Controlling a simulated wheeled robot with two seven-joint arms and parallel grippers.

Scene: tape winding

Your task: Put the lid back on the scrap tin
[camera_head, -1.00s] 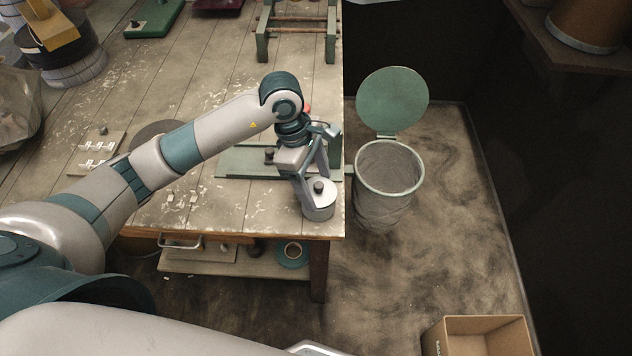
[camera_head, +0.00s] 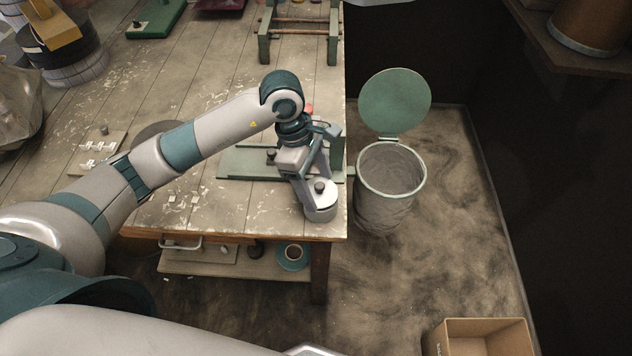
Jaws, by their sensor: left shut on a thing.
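The scrap tin (camera_head: 321,214) is a small grey metal cylinder at the table's front right corner. Its pale round lid (camera_head: 325,196) with a black knob (camera_head: 319,187) is over the tin's top and looks level. I cannot tell whether it rests fully on the rim. My left gripper (camera_head: 316,180) comes down from above, shut on the lid at its knob; the fingers partly hide the lid's far side.
A green flat fixture (camera_head: 235,163) lies behind the tin. A bin with a raised green lid (camera_head: 396,101) stands on the floor right of the table (camera_head: 215,215). A cardboard box (camera_head: 480,335) is at the lower right. Small white scraps lie on the tabletop.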

